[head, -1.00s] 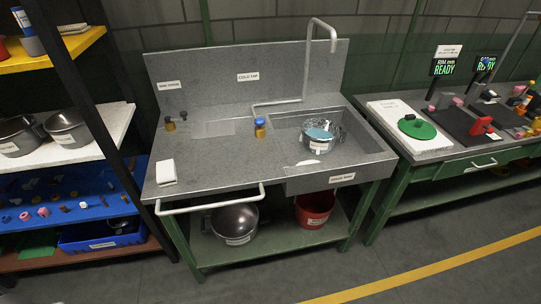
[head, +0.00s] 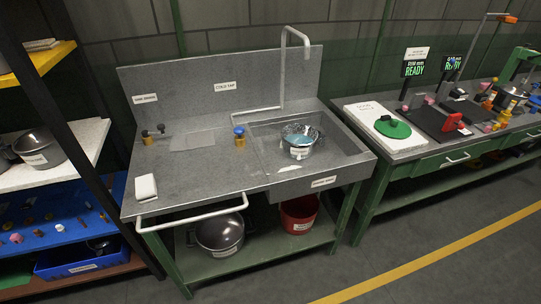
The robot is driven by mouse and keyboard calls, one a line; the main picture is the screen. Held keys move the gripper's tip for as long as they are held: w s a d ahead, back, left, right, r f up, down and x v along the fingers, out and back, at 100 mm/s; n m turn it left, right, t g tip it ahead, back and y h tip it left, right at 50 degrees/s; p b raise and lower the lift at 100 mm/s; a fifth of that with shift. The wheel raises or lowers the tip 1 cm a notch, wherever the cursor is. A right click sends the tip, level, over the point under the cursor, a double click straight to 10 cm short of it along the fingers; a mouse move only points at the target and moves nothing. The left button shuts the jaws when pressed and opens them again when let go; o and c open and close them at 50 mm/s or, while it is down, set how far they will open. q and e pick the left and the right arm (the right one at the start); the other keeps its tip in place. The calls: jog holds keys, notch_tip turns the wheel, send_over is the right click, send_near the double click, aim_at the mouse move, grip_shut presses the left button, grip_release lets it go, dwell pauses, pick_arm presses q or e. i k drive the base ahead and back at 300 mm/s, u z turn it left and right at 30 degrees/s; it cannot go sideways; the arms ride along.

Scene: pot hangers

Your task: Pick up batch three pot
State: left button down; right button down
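Several metal pots with white labels are in the head view, but the labels are too small to read, so I cannot tell which is the batch three pot. One silver pot (head: 40,150) is on the white left shelf. Another pot (head: 298,142) sits in the sink basin, with something light blue inside. A large dark steel pot (head: 219,230) stands on the green shelf under the sink. A further shiny pot (head: 509,98) is on the right bench. Neither of my grippers is in view.
The sink table (head: 215,175) has a front rail (head: 190,213) and a tall tap (head: 283,70). A red bucket (head: 298,216) stands below. The right bench (head: 400,150) holds a green disc (head: 392,127) and small tools. Grey floor is open in front, with a yellow line.

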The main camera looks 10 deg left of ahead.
aim_at(299, 141)
jog(key=u, duration=0.35)
jog(key=k, duration=0.5)
jog(key=u, duration=1.3)
jog(key=i, duration=0.8)
jog(key=z, duration=0.7)
jog(key=i, duration=0.6)
jog(key=z, duration=0.7)
